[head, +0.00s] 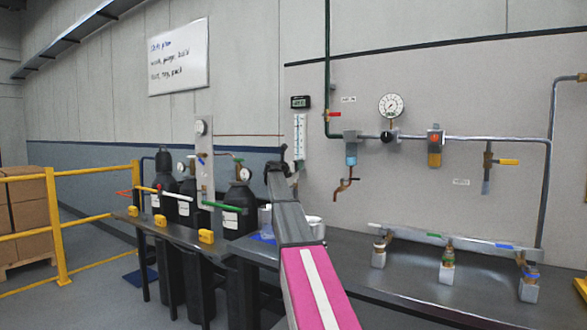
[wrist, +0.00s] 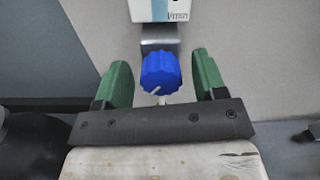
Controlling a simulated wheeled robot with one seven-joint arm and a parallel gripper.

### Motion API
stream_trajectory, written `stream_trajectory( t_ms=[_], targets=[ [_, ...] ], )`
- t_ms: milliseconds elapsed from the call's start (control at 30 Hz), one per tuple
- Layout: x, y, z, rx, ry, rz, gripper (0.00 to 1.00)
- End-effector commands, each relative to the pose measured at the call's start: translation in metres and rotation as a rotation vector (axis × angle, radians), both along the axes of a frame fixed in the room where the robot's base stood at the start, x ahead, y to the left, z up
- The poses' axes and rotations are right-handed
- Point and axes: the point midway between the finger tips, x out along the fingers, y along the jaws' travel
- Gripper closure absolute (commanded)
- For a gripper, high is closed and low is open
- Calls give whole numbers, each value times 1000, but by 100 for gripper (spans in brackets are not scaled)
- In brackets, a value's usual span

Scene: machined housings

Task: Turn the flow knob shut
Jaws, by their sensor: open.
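The flow knob (wrist: 160,73) is blue and ribbed, with a pale mark low on its face. It sits on a grey bracket under the white flowmeter (wrist: 160,10), which is marked l/min. The flowmeter hangs on the wall in the head view (head: 299,136); there I cannot make out the knob, near my arm's end. My gripper (wrist: 161,70) is open, with one green finger on each side of the knob and a visible gap on both sides. It also shows dark and small in the head view (head: 284,160).
A long bench (head: 430,280) runs along the wall to the right, under a pipe with a gauge (head: 391,105) and valves. A white container (head: 314,227) stands beside my arm.

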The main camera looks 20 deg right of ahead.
Motion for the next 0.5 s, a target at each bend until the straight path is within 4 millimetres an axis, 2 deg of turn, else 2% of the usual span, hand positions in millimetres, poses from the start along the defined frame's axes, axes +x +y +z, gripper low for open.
stream_trajectory(
  t_ms=[200,233,367,400,500],
  targets=[
    [0,-1,0,0,0,0,36],
    [0,-1,0,0,0,0,39],
    [0,-1,0,0,0,0,81],
    [0,-1,0,0,0,0,85],
    [0,0,0,0,0,0,85]
  ],
)
